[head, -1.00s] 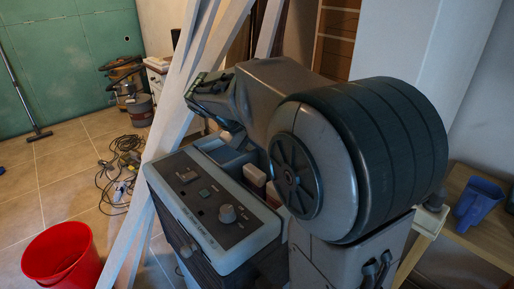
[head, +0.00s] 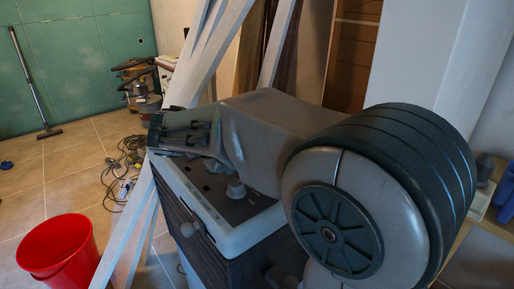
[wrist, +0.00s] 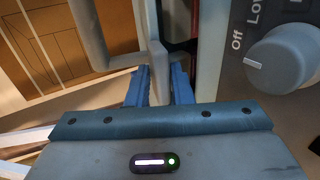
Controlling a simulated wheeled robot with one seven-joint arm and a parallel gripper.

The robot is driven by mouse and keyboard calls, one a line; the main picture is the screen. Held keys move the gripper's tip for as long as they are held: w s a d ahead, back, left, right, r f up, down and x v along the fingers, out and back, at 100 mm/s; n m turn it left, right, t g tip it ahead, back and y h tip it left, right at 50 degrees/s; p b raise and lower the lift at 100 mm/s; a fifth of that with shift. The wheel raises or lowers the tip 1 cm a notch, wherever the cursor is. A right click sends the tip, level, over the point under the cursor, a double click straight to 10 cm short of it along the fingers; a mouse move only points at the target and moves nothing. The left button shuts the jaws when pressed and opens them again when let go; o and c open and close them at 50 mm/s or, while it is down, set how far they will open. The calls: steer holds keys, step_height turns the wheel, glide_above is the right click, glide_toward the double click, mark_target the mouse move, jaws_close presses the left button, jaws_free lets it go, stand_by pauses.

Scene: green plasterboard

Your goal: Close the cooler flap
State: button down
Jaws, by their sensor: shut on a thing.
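The cooler (head: 205,180) is a grey and dark box with a knob and switches on its top panel. My arm covers its back part in the head view, so the opening there is hidden. In the wrist view, the two blue fingers of my gripper (wrist: 159,76) are closed around a thin grey upright piece, which looks like part of the cooler flap (wrist: 158,57). The cooler's panel, with a knob (wrist: 285,60) and the words "Off" and "Low", is just to the right. The head view shows my gripper (head: 183,132) low over the panel's far left side.
White slanted beams (head: 205,55) stand close behind and left of the cooler. A red bucket (head: 62,250) is on the floor at left. Coiled cables (head: 122,165) and a vacuum (head: 137,80) lie farther back. Blue items (head: 490,185) are at the right edge. Tiled floor at left is mostly clear.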

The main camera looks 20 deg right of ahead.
steer(key=shift+a+f, duration=0.1)
steer(key=shift+f, duration=0.4)
steer(key=c, duration=1.4)
jaws_free()
steer(key=shift+c, duration=0.2)
steer(key=shift+a+r, duration=0.1)
steer(key=shift+r, duration=0.1)
steer(key=p+v, duration=0.2)
steer(key=v, duration=1.1)
steer(key=shift+s, duration=0.2)
steer(key=shift+a, duration=0.1)
